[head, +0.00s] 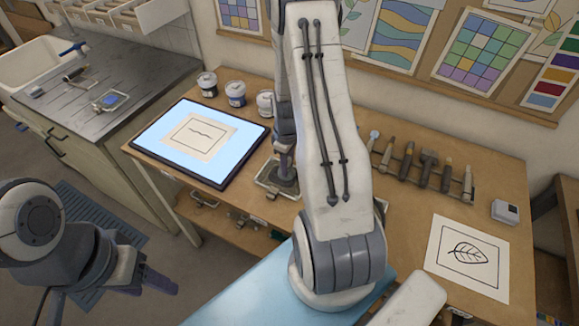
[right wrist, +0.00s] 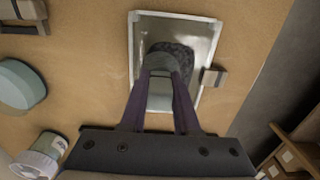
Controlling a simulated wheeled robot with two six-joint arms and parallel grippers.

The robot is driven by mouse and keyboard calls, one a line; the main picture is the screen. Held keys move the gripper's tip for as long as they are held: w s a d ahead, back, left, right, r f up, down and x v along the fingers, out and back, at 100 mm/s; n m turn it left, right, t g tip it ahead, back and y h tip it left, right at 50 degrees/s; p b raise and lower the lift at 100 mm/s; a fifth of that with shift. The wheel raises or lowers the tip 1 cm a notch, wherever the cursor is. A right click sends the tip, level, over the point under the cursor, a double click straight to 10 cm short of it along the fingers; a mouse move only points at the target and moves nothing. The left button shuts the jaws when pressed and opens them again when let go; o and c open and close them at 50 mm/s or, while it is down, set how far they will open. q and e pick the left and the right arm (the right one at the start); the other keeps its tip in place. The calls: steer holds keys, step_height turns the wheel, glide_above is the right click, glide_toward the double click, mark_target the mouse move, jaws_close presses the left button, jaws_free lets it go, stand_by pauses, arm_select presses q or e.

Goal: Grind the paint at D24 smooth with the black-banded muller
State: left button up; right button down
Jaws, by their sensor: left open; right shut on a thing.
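My right gripper (head: 286,150) reaches down to a metal-rimmed glass slab (head: 264,184) on the wooden bench, mostly hidden behind my arm. In the right wrist view, my right gripper (right wrist: 167,88) is shut on a grey-green round muller (right wrist: 163,64). The muller stands over the slab (right wrist: 133,60), on or just above a dark, speckled paint patch (right wrist: 182,50). I cannot tell contact for sure. No black band or D24 label is readable. My left gripper (head: 105,288) is open and empty at the lower left, away from the bench.
A lit panel (head: 172,162) with a line drawing lies left of the slab. Several paint jars (head: 236,94) stand behind it. A tool rack (head: 425,170) and leaf drawing (head: 468,262) are at right. A sink counter (head: 120,90) is at far left.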

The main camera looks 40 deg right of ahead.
steer(key=shift+w+a, duration=0.35)
steer(key=shift+w, duration=0.4)
step_height(320, 180, up, 5)
steer(key=p, duration=0.4)
steer(key=shift+r, duration=0.1)
